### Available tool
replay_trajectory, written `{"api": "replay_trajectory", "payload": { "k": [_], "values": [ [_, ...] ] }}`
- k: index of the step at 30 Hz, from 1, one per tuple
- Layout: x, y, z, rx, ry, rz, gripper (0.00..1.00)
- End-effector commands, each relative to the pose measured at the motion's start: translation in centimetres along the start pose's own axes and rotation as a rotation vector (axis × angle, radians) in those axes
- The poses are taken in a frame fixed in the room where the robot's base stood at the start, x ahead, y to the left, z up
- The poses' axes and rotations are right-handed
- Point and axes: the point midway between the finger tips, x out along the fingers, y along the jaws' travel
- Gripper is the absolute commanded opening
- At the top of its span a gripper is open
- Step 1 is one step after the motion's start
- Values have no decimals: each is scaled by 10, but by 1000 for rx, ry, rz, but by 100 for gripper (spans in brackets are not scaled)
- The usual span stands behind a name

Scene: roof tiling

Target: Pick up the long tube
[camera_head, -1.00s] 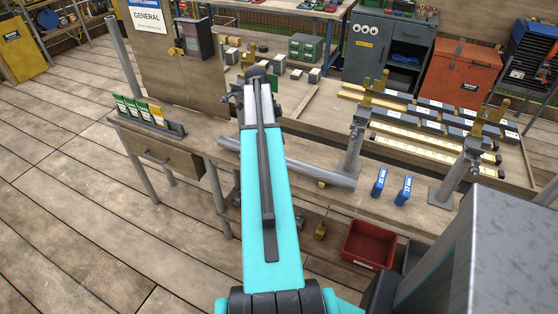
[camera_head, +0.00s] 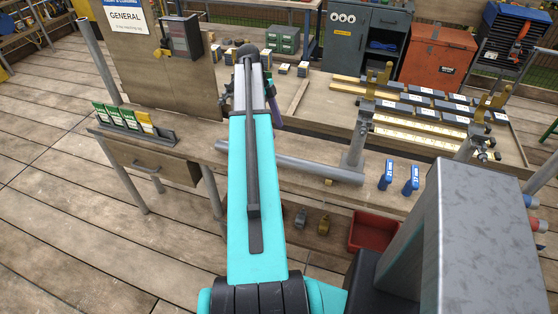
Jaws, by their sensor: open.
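The long grey tube (camera_head: 315,168) lies along the front part of the wooden workbench. It slants from upper left to lower right. My turquoise arm link covers part of its left half, and its left end shows just left of the arm. Its right end is close to the foot of a grey post stand.
Grey post stands with yellow tops (camera_head: 358,135) rise right of the tube. A rack of green and yellow packets (camera_head: 135,120) stands on the left. A red bin (camera_head: 373,231) sits below. A sign panel (camera_head: 145,55) stands behind.

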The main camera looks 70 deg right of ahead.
Motion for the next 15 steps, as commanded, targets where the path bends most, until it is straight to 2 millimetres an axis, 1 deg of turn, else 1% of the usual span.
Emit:
{"api": "replay_trajectory", "payload": {
  "k": [10,15],
  "values": [
    [0,2,5,-8,1,-3,59],
    [8,4,5,-10,2,-3,59]
  ]
}}
